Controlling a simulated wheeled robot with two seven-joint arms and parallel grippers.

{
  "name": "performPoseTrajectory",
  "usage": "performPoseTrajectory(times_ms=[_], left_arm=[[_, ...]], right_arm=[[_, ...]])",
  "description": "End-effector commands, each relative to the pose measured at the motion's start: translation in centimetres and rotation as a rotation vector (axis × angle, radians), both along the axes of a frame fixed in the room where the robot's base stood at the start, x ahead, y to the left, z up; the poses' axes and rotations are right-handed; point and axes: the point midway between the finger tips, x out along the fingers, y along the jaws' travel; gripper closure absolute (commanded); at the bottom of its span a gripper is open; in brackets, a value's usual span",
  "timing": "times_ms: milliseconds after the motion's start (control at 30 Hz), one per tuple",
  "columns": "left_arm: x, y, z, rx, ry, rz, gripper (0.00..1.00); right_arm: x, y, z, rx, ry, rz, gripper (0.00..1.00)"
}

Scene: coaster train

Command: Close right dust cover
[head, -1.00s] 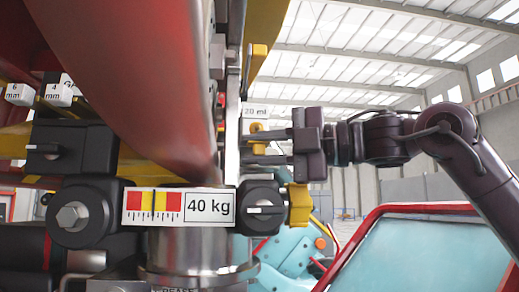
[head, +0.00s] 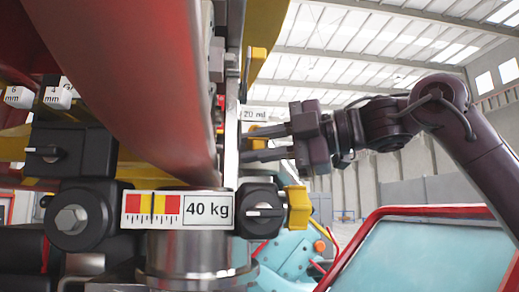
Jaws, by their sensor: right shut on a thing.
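My right gripper (head: 264,144) reaches in from the right at the middle of the head view. Its two dark fingers point left, one above the other, and are shut on a small yellow tab (head: 259,143) just below the 20 ml label (head: 255,115). The fingers hide much of the tab, and I cannot tell whether it belongs to the right dust cover. No part in view is clearly marked as the dust cover. My left gripper is not in view.
A large red beam (head: 150,70) slants across the upper left. Below stand a metal cylinder with the 40 kg label (head: 207,209) and a black block (head: 262,212) with a yellow knob (head: 298,207). A red-framed light-blue panel (head: 420,255) fills the lower right.

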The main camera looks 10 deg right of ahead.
Motion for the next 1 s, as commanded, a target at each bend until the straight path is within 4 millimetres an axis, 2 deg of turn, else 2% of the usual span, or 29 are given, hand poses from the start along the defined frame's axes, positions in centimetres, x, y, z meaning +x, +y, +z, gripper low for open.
performPoseTrajectory(times_ms=[100,400,1000], left_arm=[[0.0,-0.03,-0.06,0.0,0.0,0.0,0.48],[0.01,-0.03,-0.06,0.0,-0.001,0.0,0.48],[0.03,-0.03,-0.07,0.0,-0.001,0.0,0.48]], right_arm=[[-0.1,0.19,0.0,-0.008,0.111,0.0,1.0],[-0.24,0.15,0.45,-0.01,0.257,-0.001,1.0],[-0.25,0.17,0.63,-0.01,0.362,0.0,1.0]])
